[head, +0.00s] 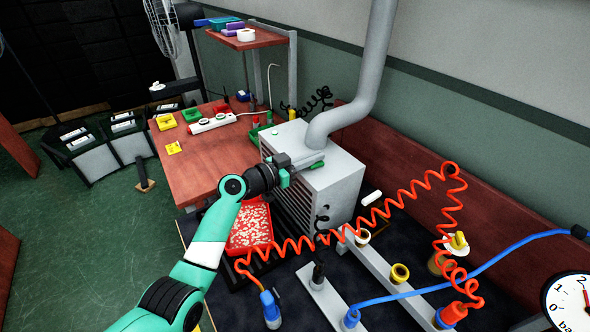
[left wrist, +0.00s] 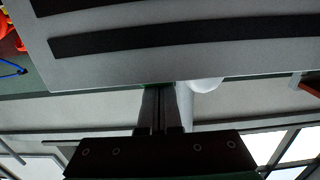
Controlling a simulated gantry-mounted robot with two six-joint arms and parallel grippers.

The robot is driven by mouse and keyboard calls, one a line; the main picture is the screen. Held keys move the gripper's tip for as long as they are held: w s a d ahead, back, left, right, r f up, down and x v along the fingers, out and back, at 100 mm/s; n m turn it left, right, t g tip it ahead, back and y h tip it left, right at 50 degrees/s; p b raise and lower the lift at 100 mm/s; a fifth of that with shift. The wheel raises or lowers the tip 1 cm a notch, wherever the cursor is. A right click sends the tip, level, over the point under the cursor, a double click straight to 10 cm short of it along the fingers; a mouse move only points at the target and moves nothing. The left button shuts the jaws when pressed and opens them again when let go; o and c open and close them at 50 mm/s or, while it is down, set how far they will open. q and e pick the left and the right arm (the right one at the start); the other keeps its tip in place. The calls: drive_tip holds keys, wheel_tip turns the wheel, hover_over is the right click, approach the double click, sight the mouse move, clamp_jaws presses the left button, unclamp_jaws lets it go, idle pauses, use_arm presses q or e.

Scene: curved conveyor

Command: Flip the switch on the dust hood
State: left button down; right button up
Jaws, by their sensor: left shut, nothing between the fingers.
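The dust hood (head: 335,180) is a light grey box with dark slots in its front and a fat grey duct rising from its top. My left gripper (head: 307,163) is shut and empty at the hood's upper front edge. A small green piece (head: 317,166) shows at its fingertips; I cannot tell whether it is the switch. In the left wrist view the shut fingers (left wrist: 160,90) reach the edge of the slotted hood face (left wrist: 110,65), with a thin green strip by the tips. Whether they touch is unclear. My right gripper is not in view.
A red tray of pale bits (head: 250,228) lies below the hood's front. A coiled orange hose (head: 395,198) and a blue hose (head: 480,268) cross the right side. A reddish table (head: 205,165) with small items stands at the left.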

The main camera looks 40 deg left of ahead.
use_arm(q)
drive_tip(key=shift+d+r, duration=0.1)
drive_tip(key=shift+d, duration=0.35)
drive_tip(key=r+p, duration=0.2)
drive_tip(key=r, duration=0.1)
drive_tip(key=r+p, duration=0.1)
drive_tip(key=r, duration=0.1)
drive_tip(key=shift+a, duration=0.3)
drive_tip(key=s, duration=0.1)
drive_tip(key=s+r+p, duration=0.1)
drive_tip(key=s+a, duration=0.1)
drive_tip(key=shift+s+r+p, duration=0.3)
drive_tip(key=shift+s, duration=0.1)
drive_tip(key=s+p, duration=0.1)
drive_tip(key=s+a+r+p, duration=0.1)
drive_tip(key=p, duration=0.1)
drive_tip(key=s+p, duration=0.2)
drive_tip(key=shift+a+r, duration=0.15)
drive_tip(key=shift+r, duration=0.05)
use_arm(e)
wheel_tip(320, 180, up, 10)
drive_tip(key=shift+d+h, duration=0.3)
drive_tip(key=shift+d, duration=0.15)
